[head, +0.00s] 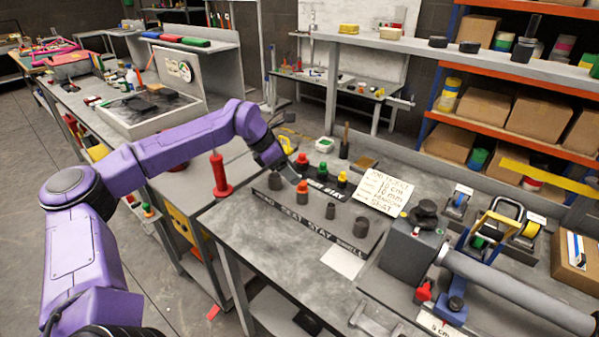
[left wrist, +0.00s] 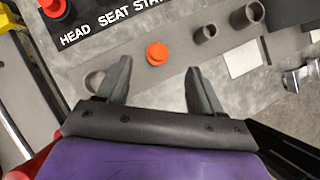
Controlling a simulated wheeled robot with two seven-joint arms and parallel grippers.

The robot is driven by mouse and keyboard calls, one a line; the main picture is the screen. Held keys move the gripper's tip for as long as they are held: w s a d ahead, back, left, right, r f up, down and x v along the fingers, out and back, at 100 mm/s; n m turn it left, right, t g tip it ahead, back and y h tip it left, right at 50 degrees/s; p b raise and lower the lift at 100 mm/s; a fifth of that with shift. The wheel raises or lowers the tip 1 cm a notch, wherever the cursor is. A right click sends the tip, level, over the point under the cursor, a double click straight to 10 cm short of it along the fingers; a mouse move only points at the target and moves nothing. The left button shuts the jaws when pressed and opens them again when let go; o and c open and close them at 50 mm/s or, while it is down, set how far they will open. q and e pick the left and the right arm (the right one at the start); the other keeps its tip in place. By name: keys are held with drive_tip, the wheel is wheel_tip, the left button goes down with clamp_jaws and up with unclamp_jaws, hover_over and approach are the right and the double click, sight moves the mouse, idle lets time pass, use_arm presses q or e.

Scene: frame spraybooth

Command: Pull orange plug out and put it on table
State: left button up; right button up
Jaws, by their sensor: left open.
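The orange plug (head: 303,187) sits upright in a dark tube of the labelled rack on the table (head: 235,222). The left wrist view shows its round orange top (left wrist: 157,53) from above. My left gripper (head: 291,174) is just behind and left of the plug in the head view. In the left wrist view its two fingers (left wrist: 160,82) are apart with nothing between them, and the plug shows just beyond the tips, roughly centred. I cannot tell the exact height of the tips above it. My right gripper is not in view.
Red (head: 301,160), green (head: 322,172) and yellow (head: 342,178) plugs stand behind the orange one. Empty dark tubes (head: 331,210) are to its right. A handwritten card (head: 384,191) leans behind the rack. A red spindle (head: 220,176) stands at left. The table's front left is clear.

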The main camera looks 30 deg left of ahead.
sight(303, 182)
use_arm(q)
drive_tip(key=p+x, duration=0.1)
drive_tip(key=x, duration=0.6)
drive_tip(key=shift+w+a, duration=0.15)
drive_tip(key=shift+f, duration=0.15)
drive_tip(key=c, duration=1.2)
clamp_jaws()
drive_tip(key=shift+c, duration=0.2)
unclamp_jaws()
drive_tip(key=shift+w+r+p, duration=0.15)
drive_tip(key=shift+r+p, duration=0.1)
drive_tip(key=shift+p, duration=0.05)
